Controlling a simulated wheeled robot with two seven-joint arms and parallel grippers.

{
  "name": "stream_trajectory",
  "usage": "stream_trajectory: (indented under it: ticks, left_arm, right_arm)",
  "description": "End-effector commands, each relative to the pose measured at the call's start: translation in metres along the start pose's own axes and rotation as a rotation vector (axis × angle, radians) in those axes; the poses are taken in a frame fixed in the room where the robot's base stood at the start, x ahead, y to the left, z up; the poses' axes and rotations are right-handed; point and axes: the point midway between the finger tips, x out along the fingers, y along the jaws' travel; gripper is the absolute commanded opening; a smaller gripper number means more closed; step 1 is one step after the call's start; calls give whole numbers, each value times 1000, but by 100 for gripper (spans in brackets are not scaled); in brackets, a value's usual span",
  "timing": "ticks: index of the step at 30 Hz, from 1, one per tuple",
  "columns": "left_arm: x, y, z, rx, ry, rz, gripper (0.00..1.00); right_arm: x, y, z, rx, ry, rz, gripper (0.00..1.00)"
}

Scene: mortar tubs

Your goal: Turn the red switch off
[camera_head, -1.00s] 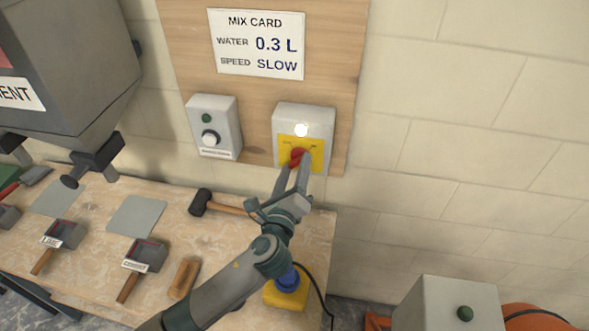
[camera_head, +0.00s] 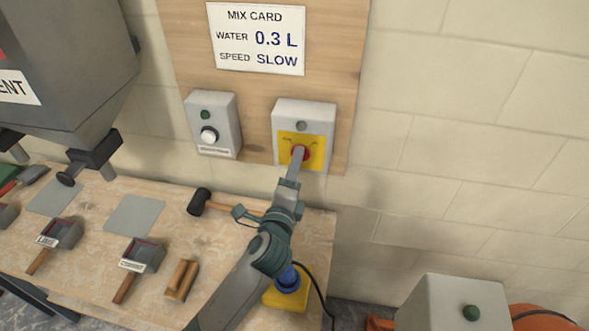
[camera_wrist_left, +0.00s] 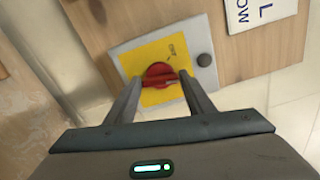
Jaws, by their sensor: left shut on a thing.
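The red switch (camera_head: 300,152) is a round rotary knob on a yellow plate (camera_head: 314,158) on a grey box mounted on the wooden wall board. The small round lamp (camera_head: 301,126) above it is dark. My left gripper (camera_head: 299,156) is at the knob and covers part of it in the head view. In the left wrist view the red knob (camera_wrist_left: 159,74) sits between the two fingers of my left gripper (camera_wrist_left: 158,84), which is shut on its handle. The dark lamp (camera_wrist_left: 204,60) also shows there. My right gripper is not in view.
A second grey box (camera_head: 213,125) with a white knob is mounted to the left. The mix card (camera_head: 257,39) hangs above. On the bench below are a mallet (camera_head: 201,202), scoops and a wooden block (camera_head: 181,279). The wall to the right is bare.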

Motion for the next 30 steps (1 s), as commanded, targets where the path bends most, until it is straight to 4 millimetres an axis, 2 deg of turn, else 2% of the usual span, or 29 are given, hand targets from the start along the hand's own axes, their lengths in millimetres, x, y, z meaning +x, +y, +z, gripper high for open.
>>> stream_trajectory:
  ticks: [21,30]
  left_arm:
    - [-1,5,-2,-683,-1,4,26]
    - [0,6,-2,-899,-1,4,26]
  right_arm:
    - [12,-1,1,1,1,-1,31]
    - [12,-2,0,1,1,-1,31]
